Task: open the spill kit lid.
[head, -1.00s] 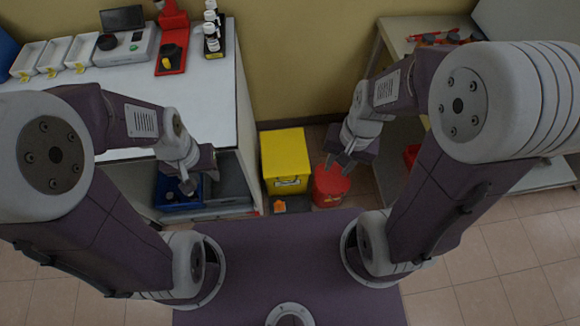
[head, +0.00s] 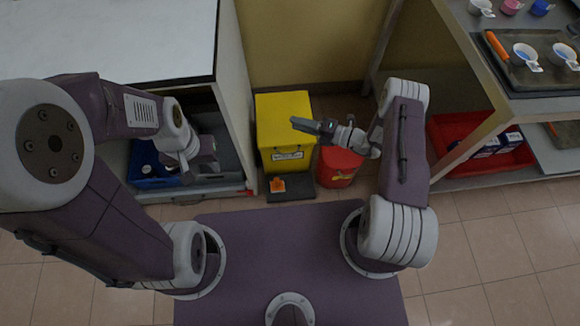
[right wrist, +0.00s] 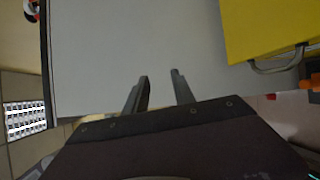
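The yellow spill kit (head: 283,118) stands on the floor beside the white cabinet, and its lid looks closed. A label and dark handle show on its front. In the right wrist view the yellow box (right wrist: 268,28) is at the upper right, with a grey handle (right wrist: 280,66) at its edge. My right gripper (head: 302,124) reaches left over the kit's right side in the head view. Its two fingers (right wrist: 160,84) are apart and empty in the right wrist view. My left gripper (head: 190,177) is by the cabinet's open shelf; its fingers are too unclear to judge.
A red bin (head: 339,166) stands right of the kit. An orange item (head: 277,185) lies on a dark base in front of it. The white cabinet (head: 236,100) closes off the left side; a shelf with a red tray (head: 520,158) stands at right.

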